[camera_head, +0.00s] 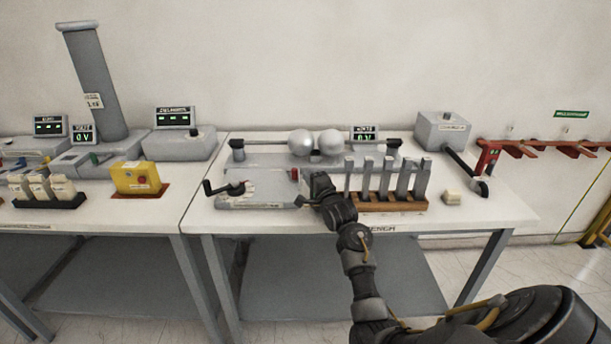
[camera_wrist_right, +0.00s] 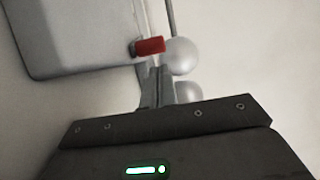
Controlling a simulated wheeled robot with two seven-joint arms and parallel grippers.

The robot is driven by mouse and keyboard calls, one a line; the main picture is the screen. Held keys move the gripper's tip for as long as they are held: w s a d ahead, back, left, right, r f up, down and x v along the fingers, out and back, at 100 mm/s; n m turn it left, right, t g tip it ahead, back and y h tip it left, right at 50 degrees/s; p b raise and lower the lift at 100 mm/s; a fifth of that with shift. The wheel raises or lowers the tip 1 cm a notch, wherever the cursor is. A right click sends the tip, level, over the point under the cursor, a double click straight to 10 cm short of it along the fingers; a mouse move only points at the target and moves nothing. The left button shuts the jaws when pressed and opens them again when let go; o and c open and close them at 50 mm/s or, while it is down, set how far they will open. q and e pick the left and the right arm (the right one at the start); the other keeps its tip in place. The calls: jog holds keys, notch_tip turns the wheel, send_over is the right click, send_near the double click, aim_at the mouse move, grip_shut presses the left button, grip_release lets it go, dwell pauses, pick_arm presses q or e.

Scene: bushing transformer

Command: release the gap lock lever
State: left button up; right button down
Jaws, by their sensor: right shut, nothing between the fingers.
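The gap lock lever appears to be the small red-tipped piece (camera_head: 294,174) at the right end of the grey crank base (camera_head: 255,197) on the bench. In the right wrist view its red grip (camera_wrist_right: 150,46) shows just beyond my fingertips, beside a silver sphere (camera_wrist_right: 181,56). My right gripper (camera_head: 308,181) reaches over the front of the bench, close to the right of the red piece. Its fingers (camera_wrist_right: 158,76) are shut with nothing between them. I cannot tell whether they touch the red grip. The lever's lower part is hidden. My left gripper is out of view.
Two silver spheres (camera_head: 316,142) sit on a rod behind the lever. A black crank handle (camera_head: 222,188) is at the left. A wooden rack (camera_head: 392,203) with several upright grey bars stands close right of my gripper. A cream block (camera_head: 452,198) lies farther right.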

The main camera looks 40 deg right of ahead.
jog(key=shift+w+d, duration=0.2)
jog(key=shift+w, duration=0.85)
